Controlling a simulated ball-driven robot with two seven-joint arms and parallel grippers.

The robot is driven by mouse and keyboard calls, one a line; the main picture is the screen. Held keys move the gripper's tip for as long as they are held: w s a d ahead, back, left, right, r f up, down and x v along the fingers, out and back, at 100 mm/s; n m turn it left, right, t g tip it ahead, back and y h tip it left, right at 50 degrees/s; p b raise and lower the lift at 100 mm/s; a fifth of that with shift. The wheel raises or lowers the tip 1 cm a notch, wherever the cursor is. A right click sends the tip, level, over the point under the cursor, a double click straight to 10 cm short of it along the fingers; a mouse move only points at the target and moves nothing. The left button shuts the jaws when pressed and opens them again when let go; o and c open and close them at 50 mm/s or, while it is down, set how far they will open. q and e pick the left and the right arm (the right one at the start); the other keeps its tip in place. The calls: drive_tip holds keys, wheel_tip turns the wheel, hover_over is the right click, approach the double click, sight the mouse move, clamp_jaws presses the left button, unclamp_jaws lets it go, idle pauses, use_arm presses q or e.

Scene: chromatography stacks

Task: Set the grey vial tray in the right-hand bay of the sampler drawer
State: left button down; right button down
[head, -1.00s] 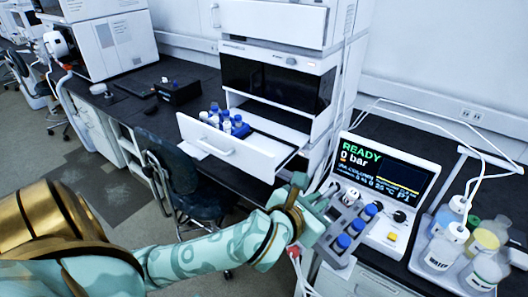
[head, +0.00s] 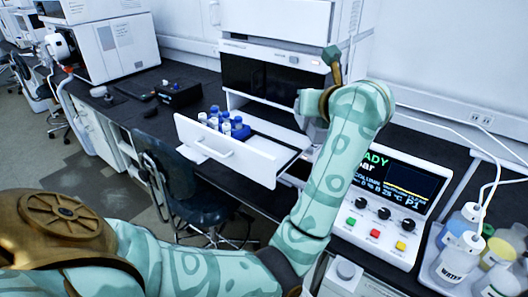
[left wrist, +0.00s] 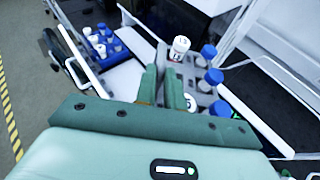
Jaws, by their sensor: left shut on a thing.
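My left gripper (left wrist: 162,78) is shut on the grey vial tray (left wrist: 203,90) in the left wrist view. The tray carries vials with blue caps and one with a white cap. In the head view my raised left arm hides the tray and the fingers. The sampler drawer (head: 225,155) is pulled out, and it also shows in the left wrist view (left wrist: 123,82). A blue vial tray (left wrist: 118,58) with several blue- and white-capped vials stands in its left part. The part right of it looks empty. The held tray appears beside this empty part; its exact height is unclear.
The sampler housing (head: 262,85) stands behind the drawer. A control box (head: 375,235) with knobs and coloured buttons is right of my forearm. Bottles (head: 462,258) stand at the far right, with white tubes above. A chair (head: 185,190) is below the drawer.

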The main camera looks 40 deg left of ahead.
use_arm(q)
drive_tip(key=s+d+n+g+y, duration=0.1)
drive_tip(key=s+n+g+y, duration=0.2)
drive_tip(key=s+n+g, duration=0.5)
drive_tip(key=w+a+f+n+g, duration=0.1)
drive_tip(key=w+a+f, duration=0.1)
drive_tip(key=a, duration=0.4)
drive_tip(key=w+a+f+n, duration=0.1)
drive_tip(key=w+a, duration=0.2)
drive_tip(key=a, duration=0.3)
wheel_tip(320, 180, down, 11)
drive_tip(key=shift+w+a+r+b, duration=0.15)
drive_tip(key=shift+w+r+b, duration=0.05)
drive_tip(key=shift+b, duration=0.2)
